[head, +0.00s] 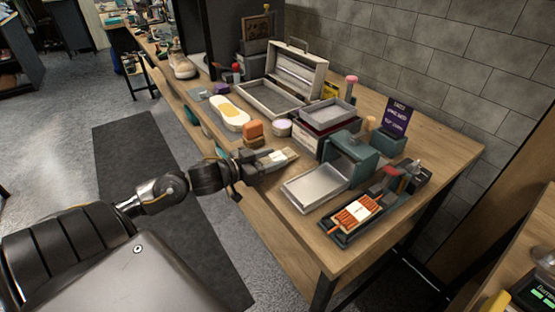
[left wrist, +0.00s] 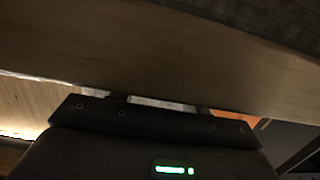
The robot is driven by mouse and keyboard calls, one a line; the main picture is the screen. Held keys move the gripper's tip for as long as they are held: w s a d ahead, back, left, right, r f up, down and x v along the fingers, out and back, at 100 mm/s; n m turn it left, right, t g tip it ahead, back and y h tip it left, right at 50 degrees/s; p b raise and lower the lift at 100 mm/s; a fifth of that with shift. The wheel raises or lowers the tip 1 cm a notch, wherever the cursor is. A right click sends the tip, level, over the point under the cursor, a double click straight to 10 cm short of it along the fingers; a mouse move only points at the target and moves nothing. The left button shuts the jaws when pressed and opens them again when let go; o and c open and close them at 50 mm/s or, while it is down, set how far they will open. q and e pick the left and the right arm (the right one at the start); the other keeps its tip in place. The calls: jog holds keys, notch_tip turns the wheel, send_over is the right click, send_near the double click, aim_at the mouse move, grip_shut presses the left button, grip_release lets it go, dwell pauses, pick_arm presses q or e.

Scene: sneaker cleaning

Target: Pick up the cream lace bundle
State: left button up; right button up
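My left gripper (head: 284,157) reaches in from the left, low over the front edge of the wooden workbench. A small pale cream piece (head: 277,157), which looks like the cream lace bundle, shows at its fingers, mostly hidden by them. I cannot tell whether the fingers are closed on it. In the dark left wrist view, a narrow whitish strip (left wrist: 160,103) shows beyond the gripper body; the fingertips are not clear. My right gripper is not in view.
An empty metal tray (head: 315,187) lies right of the gripper, and a dark tray holds an orange lace bundle (head: 355,215). Orange-brown blocks (head: 253,129) and a white round tin (head: 281,128) stand behind. An open case (head: 270,98) is farther back.

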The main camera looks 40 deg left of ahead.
aim_at(268, 158)
pick_arm(q)
jog(key=shift+c, duration=0.9)
jog(key=shift+r, duration=0.1)
